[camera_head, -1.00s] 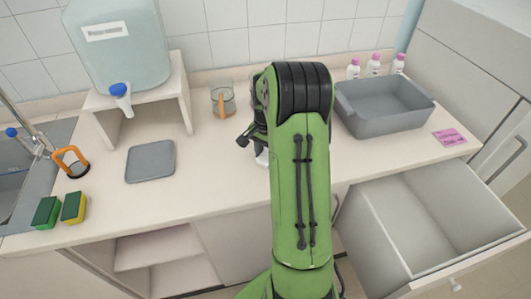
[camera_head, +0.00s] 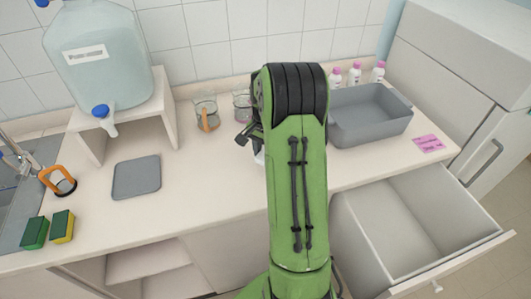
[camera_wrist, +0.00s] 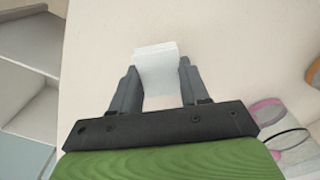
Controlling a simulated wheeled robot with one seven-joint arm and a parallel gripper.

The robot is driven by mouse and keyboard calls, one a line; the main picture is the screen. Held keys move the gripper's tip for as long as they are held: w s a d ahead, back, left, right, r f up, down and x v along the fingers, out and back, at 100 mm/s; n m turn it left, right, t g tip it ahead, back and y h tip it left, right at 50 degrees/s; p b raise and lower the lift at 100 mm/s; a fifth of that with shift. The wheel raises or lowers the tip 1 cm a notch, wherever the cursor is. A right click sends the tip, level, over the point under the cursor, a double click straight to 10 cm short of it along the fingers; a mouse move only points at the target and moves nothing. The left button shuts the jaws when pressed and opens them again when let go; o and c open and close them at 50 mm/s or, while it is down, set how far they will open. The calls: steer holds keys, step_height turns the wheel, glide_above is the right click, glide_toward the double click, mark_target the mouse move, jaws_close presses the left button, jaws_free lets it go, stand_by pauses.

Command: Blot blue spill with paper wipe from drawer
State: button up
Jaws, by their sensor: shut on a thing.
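My gripper (camera_wrist: 158,85) is shut on a white paper wipe (camera_wrist: 157,58) in the wrist view. The wipe stands out between the two fingers over the pale counter. In the head view my green arm hides most of the gripper, and only a small white bit of the wipe (camera_head: 259,158) shows beside it. The open drawer (camera_head: 410,225) at the lower right looks empty in the part that shows. I see no blue spill in either view; my arm hides part of the counter.
A grey tub (camera_head: 370,118), several pink-capped bottles (camera_head: 354,75) and a pink note (camera_head: 429,143) are at the right. Beakers (camera_head: 206,113) stand near the back wall. A grey tray (camera_head: 137,177), sponges (camera_head: 62,226) and a water tank (camera_head: 100,60) on a stand are at the left.

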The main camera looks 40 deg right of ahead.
steer(key=shift+r+p, duration=1.05)
steer(key=shift+r, duration=0.55)
